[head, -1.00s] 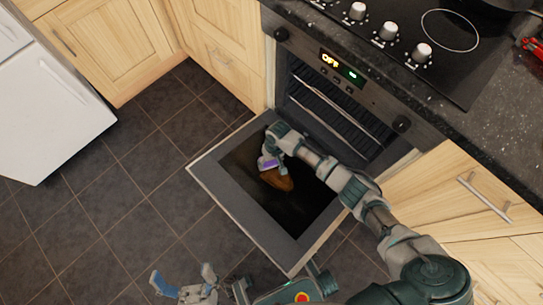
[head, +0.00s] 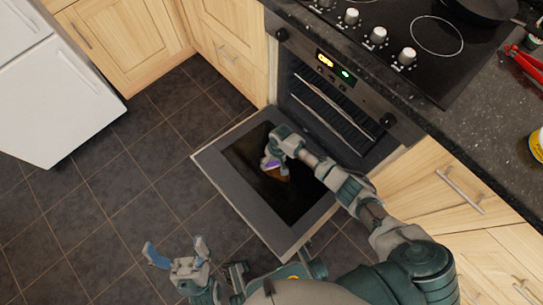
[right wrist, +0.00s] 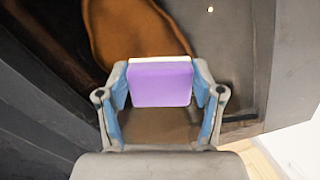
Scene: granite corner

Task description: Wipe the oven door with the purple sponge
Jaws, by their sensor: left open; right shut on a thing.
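The oven door (head: 240,196) is folded down flat in front of the oven, its dark inner glass facing up. My right gripper (head: 270,160) is over the glass, shut on the purple sponge (head: 272,164). In the right wrist view the sponge (right wrist: 161,84) sits between both fingers, with a pale strip along its far edge. A brown stain (head: 278,176) lies on the glass beside the sponge, partly hidden by my arm. The stain (right wrist: 140,35) reaches past the sponge in the right wrist view. I cannot tell whether the sponge touches the glass. My left gripper (head: 176,254) is open and empty above the floor.
The oven (head: 325,105) stands open behind the door, under a black hob (head: 440,60) with knobs. A pan (head: 490,8), a red-handled tool (head: 525,62) and a yellow container (head: 537,145) are on the granite counter. The tiled floor (head: 110,200) at left is clear.

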